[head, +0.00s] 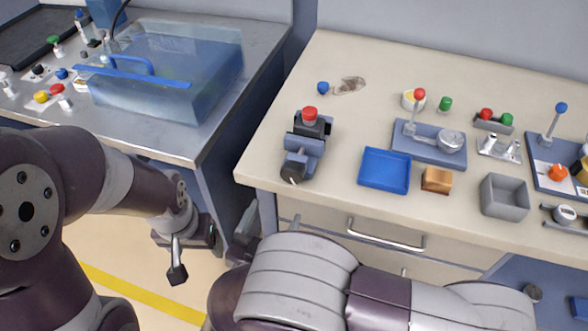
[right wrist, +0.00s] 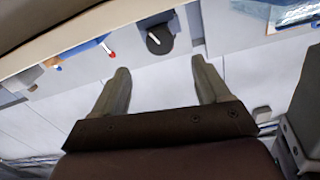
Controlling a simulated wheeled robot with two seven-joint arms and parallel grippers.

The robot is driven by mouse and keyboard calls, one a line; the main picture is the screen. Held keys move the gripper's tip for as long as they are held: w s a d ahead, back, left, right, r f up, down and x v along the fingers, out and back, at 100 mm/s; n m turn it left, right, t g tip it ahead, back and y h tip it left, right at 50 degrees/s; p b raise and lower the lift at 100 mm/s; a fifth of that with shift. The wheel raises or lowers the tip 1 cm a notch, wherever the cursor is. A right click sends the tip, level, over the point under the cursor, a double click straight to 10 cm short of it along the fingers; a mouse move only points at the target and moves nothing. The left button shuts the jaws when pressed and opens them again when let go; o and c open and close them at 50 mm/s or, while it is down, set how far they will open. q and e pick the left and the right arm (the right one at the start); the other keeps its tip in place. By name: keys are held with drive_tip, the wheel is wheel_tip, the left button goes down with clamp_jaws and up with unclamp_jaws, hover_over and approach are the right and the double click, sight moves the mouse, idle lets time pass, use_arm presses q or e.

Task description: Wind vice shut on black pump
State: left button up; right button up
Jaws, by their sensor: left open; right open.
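The vice (head: 303,160) is blue-grey and stands near the bench's front left edge. The black pump (head: 312,127) with a red cap sits upright at its far end, between the jaws as far as I can tell. The vice's dark round front end with a pale handle bar (head: 292,181) faces the front edge. It also shows in the right wrist view as a dark round end with a white bar (right wrist: 158,40). My right gripper (right wrist: 160,85) is open and empty, below and short of that end. My left gripper (head: 180,262) is open and empty, left of the bench.
A blue tray (head: 385,170), a wooden block (head: 437,180) and a grey bin (head: 505,196) stand right of the vice. A blue knob (head: 323,88) lies behind it. A water tank (head: 168,75) stands on the left counter. Drawer handles jut out below the bench edge.

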sight(291, 177)
drive_tip(key=b+x, duration=0.1)
drive_tip(key=x, duration=0.8)
drive_tip(key=shift+w+d+f+b, duration=0.1)
drive_tip(key=shift+w+d+b, duration=0.05)
drive_tip(key=shift+w+b, duration=0.15)
drive_tip(key=shift+w+d, duration=0.15)
drive_tip(key=shift+w, duration=0.4)
